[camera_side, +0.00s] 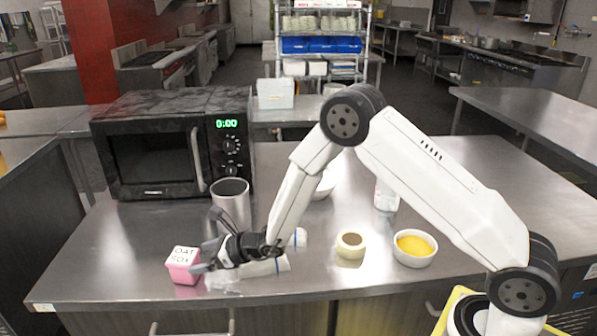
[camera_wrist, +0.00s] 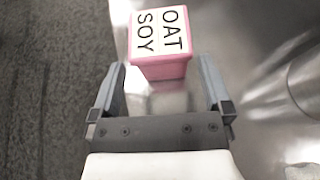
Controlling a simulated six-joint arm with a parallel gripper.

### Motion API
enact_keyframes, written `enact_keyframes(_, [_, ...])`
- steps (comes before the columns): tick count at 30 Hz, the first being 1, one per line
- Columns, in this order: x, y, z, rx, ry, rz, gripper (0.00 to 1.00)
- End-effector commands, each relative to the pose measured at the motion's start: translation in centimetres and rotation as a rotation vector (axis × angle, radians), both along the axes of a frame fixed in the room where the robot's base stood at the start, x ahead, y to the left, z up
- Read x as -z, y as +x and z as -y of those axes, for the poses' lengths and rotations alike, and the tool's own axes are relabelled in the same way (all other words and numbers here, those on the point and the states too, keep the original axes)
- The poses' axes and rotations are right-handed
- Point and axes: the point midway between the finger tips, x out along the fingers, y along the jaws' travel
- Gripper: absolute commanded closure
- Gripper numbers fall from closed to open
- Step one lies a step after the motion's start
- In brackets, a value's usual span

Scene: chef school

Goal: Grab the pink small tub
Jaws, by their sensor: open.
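The pink small tub (camera_side: 184,268) stands at the front left of the steel counter, near its front edge. Its white lid carries black letters. In the wrist view the tub (camera_wrist: 160,68) shows the words OAT and SOY on its lid. My gripper (camera_side: 203,256) is right beside the tub, low over the counter, coming from the right. In the wrist view my gripper (camera_wrist: 162,85) is open, with one finger to each side of the tub's near end. Most of the tub lies beyond the fingertips. I cannot tell whether either finger touches it.
A black microwave (camera_side: 158,160) and a metal cup (camera_side: 231,197) stand behind the tub. A clear bag-like item (camera_side: 262,268) lies under my wrist. A cream jar (camera_side: 350,245) and a white bowl of yellow food (camera_side: 414,250) stand to the right. The counter's front edge (camera_side: 110,300) is close.

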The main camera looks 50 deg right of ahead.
Motion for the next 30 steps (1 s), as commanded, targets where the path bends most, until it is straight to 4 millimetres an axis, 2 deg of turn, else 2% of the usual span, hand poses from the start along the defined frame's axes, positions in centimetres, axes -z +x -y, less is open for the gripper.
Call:
enact_keyframes(14, [0.5,0.9,-0.6,-0.001,0.0,0.0,0.0])
enact_keyframes(30, [2.1,4.3,-2.8,-0.002,-0.001,0.001,0.0])
